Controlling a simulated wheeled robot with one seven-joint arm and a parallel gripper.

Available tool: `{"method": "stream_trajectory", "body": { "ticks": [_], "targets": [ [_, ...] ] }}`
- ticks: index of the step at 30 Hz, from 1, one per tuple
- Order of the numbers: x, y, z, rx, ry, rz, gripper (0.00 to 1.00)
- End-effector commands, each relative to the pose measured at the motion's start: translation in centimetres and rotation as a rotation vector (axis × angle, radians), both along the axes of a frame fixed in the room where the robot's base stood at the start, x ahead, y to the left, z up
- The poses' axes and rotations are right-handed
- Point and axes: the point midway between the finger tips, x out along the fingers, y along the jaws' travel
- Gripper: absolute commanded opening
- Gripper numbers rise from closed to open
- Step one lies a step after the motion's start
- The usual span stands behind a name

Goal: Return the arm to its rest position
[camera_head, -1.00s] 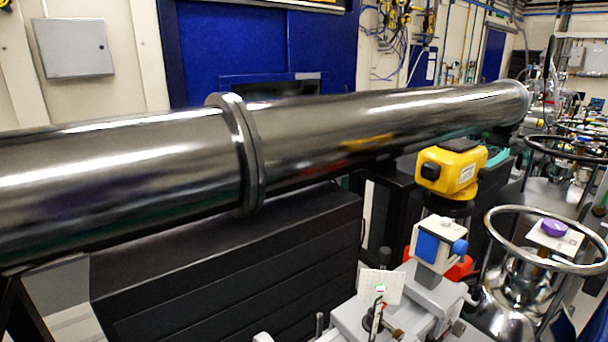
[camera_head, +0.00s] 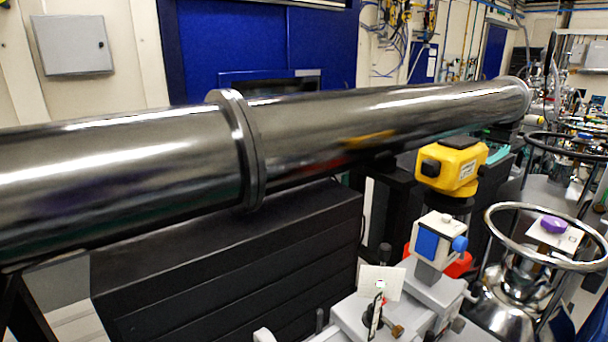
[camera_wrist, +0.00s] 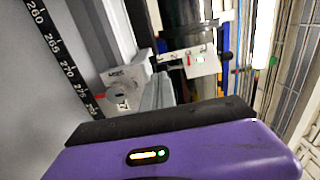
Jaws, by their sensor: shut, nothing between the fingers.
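My gripper (camera_wrist: 175,140) shows in the wrist view as a purple housing with a black front edge and a small lit indicator, across the bottom of the picture. It is shut and I see nothing held in it. Neither my arm nor my gripper shows in the head view, so the arm's overall pose is hidden.
A long shiny metal pipe (camera_head: 130,170) crosses the head view above a black cabinet (camera_head: 230,262). A yellow instrument (camera_head: 455,168), a white-and-blue device (camera_head: 440,242) and a metal vessel with a ring handle (camera_head: 505,300) stand at right. A black graduated scale (camera_wrist: 60,60) crosses the wrist view's upper left.

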Motion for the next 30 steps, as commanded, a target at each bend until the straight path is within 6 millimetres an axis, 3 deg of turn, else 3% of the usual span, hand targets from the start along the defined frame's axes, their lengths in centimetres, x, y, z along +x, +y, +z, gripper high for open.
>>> {"method": "stream_trajectory", "body": {
  "ticks": [4, 8, 13, 17, 21, 30],
  "targets": [
    [0.8, -1.2, 0.0, -0.032, -0.021, -0.060, 0.00],
    [2.3, -4.1, 0.1, -0.147, -0.054, -0.205, 0.00],
    [0.8, -7.5, -2.2, -0.381, -0.055, -0.426, 0.00],
    [-2.6, -8.8, -4.0, -0.598, -0.055, -0.557, 0.00],
    [-7.4, -9.0, -4.8, -0.841, -0.075, -0.644, 0.00],
    [-18.0, -5.9, -2.5, -1.296, -0.204, -0.641, 0.00]
  ]
}}
